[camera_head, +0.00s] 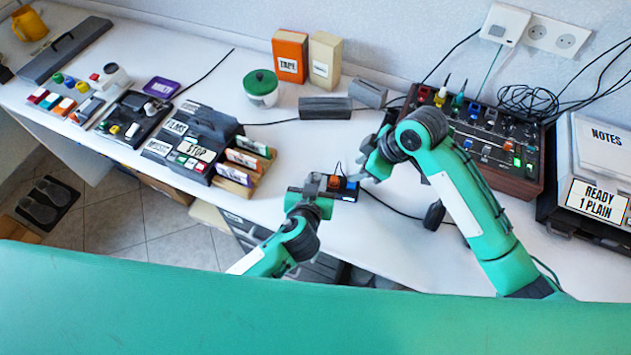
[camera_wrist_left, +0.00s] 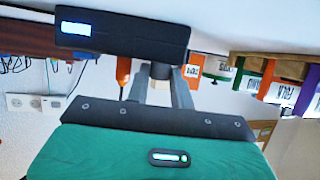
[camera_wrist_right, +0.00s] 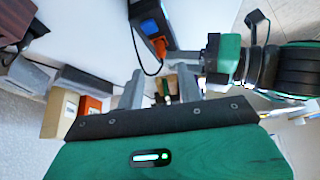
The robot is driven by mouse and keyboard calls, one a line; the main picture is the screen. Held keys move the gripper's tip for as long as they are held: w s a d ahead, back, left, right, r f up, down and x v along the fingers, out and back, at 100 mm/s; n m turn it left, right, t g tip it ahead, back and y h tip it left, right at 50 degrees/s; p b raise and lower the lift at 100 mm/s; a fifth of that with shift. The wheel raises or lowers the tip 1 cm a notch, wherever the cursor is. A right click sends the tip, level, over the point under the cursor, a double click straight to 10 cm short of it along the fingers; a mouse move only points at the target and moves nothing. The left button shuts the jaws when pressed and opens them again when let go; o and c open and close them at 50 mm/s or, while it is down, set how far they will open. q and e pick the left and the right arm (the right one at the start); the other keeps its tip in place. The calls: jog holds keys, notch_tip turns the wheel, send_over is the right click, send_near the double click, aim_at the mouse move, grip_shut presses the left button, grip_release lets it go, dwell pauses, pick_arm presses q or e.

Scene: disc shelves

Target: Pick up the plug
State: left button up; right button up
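A black plug (camera_head: 434,214) with a cord lies on the white table near its front edge, right of the power strip; it seems to show at the top of the right wrist view (camera_wrist_right: 257,18). My right gripper (camera_head: 368,166) is open and empty, above and behind the strip, left of the plug.
A control panel (camera_head: 478,135) with knobs and loose cables stands at the back right. A case labelled NOTES (camera_head: 604,150) stands at the far right. Grey blocks (camera_head: 325,108) and boxes (camera_head: 290,56) stand behind.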

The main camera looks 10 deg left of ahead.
jog(key=shift+o, duration=0.5)
jog(key=n+g+h, duration=0.2)
jog(key=n+h, duration=0.3)
jog(key=h, duration=0.1)
send_near(335, 177)
jog(key=f, duration=0.4)
jog(key=shift+s+d, duration=0.2)
jog(key=shift+s, duration=0.05)
jog(key=shift+w+a+f, duration=0.1)
jog(key=shift+f, duration=1.25)
jog(key=shift+w+f, duration=0.1)
jog(key=shift+f, duration=1.25)
grip_shut()
